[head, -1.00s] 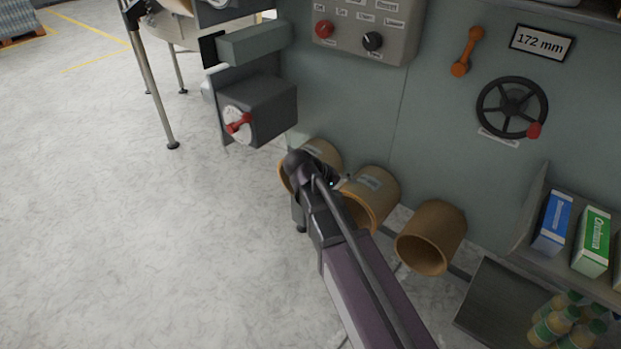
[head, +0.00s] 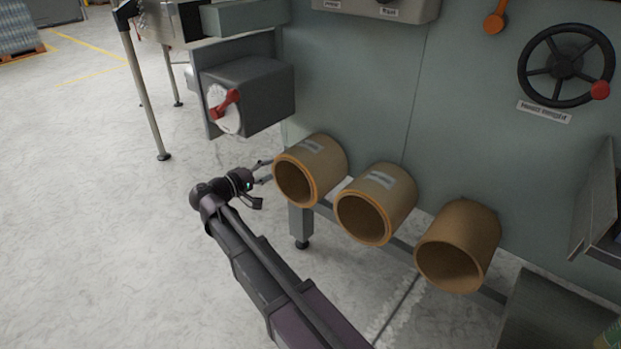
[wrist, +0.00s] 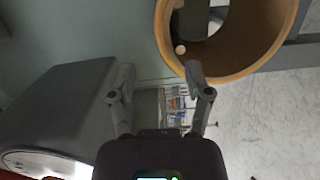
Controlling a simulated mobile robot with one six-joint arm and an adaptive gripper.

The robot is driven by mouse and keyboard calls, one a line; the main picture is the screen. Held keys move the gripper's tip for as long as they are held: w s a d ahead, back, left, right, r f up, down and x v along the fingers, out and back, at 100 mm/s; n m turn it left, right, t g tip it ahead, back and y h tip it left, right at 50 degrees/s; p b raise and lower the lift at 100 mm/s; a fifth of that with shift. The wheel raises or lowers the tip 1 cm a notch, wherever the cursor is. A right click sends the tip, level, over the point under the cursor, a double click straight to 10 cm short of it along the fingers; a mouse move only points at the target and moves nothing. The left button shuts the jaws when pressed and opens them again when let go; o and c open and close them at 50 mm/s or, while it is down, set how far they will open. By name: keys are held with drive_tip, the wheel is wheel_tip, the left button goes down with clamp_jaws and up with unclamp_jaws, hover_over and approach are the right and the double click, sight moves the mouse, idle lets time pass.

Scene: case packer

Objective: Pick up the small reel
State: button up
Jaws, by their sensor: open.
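My gripper (head: 266,171) is open and empty, just left of the leftmost of three brown tubes (head: 311,165) with orange rims on the machine's lower front. In the wrist view the fingers (wrist: 160,78) are spread, and the right fingertip overlaps the rim of a brown tube (wrist: 268,50). A small pale round spot (wrist: 180,49) and a dark grey shape show inside that tube's mouth; I cannot tell what they are. A white disc with a red handle (head: 226,106) sits on the grey box at the left. I cannot tell which thing is the small reel.
The middle tube (head: 377,205) and right tube (head: 458,246) stand beside the first. A machine leg (head: 301,222) stands below the tubes. A handwheel (head: 566,66) is at upper right.

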drive_tip(key=shift+w+a+t, duration=0.1)
drive_tip(key=shift+a+t, duration=0.2)
drive_tip(key=shift+a, duration=0.3)
drive_tip(key=shift+w+d, duration=0.1)
approach(302, 150)
drive_tip(key=shift+f+x, duration=0.2)
drive_tip(key=shift+x, duration=0.95)
drive_tip(key=shift+f+x, duration=0.15)
drive_tip(key=shift+x, duration=1.05)
drive_tip(key=shift+w, duration=0.15)
drive_tip(key=shift+x, duration=2.45)
drive_tip(key=shift+d+f, duration=0.1)
clamp_jaws()
